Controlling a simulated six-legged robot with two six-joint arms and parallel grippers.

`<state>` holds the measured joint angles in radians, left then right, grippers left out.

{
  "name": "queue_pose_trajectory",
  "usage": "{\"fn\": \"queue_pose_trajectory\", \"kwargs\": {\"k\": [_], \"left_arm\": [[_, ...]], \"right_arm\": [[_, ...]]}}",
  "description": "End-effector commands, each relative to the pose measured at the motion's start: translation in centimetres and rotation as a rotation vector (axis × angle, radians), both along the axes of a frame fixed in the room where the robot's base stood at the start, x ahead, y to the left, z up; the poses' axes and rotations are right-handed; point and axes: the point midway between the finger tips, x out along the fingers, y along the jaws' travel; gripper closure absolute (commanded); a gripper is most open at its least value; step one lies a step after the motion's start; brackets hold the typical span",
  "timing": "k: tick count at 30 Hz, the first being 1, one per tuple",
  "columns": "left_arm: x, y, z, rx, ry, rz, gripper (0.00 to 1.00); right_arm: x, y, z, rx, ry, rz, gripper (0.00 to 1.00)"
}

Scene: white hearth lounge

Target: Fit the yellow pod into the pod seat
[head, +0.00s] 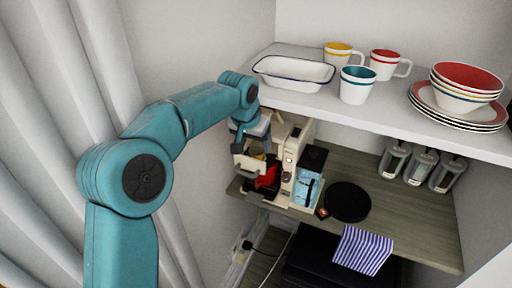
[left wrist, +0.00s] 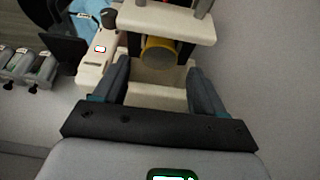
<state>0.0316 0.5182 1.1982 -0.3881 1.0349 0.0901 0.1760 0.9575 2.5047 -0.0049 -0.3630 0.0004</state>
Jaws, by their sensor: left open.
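The cream coffee machine (head: 299,150) stands on the wooden shelf, and it also fills the top of the left wrist view (left wrist: 92,72). The yellow pod (left wrist: 158,55) shows at the machine's front, below a cream overhanging part, with a dark round face. In the head view only a small yellow bit (head: 258,156) shows. I cannot make out the pod seat or tell whether the pod sits fully in it. My left gripper (left wrist: 158,82) is open, its two fingers on either side of the pod with gaps visible. In the head view the gripper (head: 251,142) partly hides the machine's front. My right gripper is not in view.
A blue box (head: 308,190) and black round plate (head: 347,202) are right of the machine. A striped cloth (head: 363,250) hangs at the shelf's front edge. The white shelf above (head: 400,117) holds mugs, a dish and stacked plates. Several jars (head: 421,164) stand right; a wall is left.

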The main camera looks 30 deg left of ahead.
Motion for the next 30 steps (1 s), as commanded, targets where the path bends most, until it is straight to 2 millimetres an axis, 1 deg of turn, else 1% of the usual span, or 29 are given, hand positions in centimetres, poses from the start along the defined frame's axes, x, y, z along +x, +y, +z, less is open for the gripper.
{"fn": "queue_pose_trajectory", "kwargs": {"k": [1, 6, 9, 12, 17, 30], "left_arm": [[-0.4, -0.1, 1.3, 0.001, -0.006, -0.001, 0.29], [-1.9, -0.2, 5.0, 0.0, -0.006, 0.0, 0.29], [-2.6, -0.2, 6.6, 0.0, -0.006, 0.0, 0.29], [-3.0, -0.2, 7.7, 0.0, -0.004, 0.0, 0.29], [-3.4, -0.2, 8.3, 0.0, -0.002, 0.0, 0.29], [-3.4, -0.2, 8.3, 0.0, -0.002, 0.0, 0.29]], "right_arm": [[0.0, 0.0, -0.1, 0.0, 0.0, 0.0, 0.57], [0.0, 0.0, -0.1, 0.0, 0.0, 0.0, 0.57], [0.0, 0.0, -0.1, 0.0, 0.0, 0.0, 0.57], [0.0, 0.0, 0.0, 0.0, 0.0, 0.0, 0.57], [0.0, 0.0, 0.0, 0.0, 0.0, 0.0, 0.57], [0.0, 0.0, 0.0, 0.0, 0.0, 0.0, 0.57]]}}
